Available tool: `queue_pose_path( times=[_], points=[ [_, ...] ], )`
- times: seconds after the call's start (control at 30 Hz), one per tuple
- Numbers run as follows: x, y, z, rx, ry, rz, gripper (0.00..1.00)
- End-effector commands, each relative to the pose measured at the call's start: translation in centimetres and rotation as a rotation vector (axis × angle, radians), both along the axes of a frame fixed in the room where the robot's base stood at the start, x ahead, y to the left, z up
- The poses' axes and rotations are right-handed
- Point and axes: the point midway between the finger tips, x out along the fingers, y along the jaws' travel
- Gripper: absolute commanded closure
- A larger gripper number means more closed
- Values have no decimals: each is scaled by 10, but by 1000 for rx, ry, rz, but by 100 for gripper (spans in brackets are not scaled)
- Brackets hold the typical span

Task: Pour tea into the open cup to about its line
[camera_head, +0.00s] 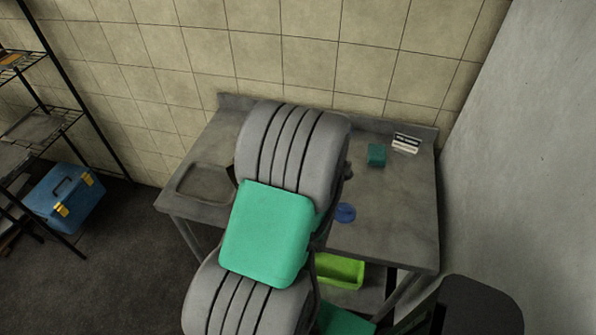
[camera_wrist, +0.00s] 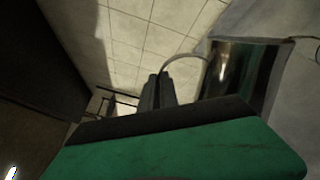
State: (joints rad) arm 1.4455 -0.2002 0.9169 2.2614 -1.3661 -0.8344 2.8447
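In the wrist view, my gripper (camera_wrist: 160,76) has its two dark fingers close together at the pale curved handle of a shiny metal vessel (camera_wrist: 240,78), which looks like the teapot. The vessel is to the right of the fingers, with a thin curved piece at its far right edge. In the head view my arm hides the gripper and the vessel. A small round blue thing (camera_head: 345,212) lies on the grey table (camera_head: 400,225) just right of my arm; I cannot tell whether it is the cup or a lid. No line or tea shows.
A green block (camera_head: 377,154) and a small black-and-white sign (camera_head: 406,142) stand at the table's back right. A shallow basin (camera_head: 203,183) is at the left. A lime-green bin (camera_head: 339,270) is below. A blue toolbox (camera_head: 65,197) sits by a shelf rack. The table's right side is clear.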

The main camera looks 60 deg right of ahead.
Motion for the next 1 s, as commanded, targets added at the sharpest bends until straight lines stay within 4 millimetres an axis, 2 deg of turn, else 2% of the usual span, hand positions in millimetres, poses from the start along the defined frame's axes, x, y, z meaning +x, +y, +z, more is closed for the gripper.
queue_pose_path(
  times=[0.53,1.0],
  points=[
    [0,-6,9,61,-55,15,100],
    [3,-4,11,74,-67,20,100]
  ],
)
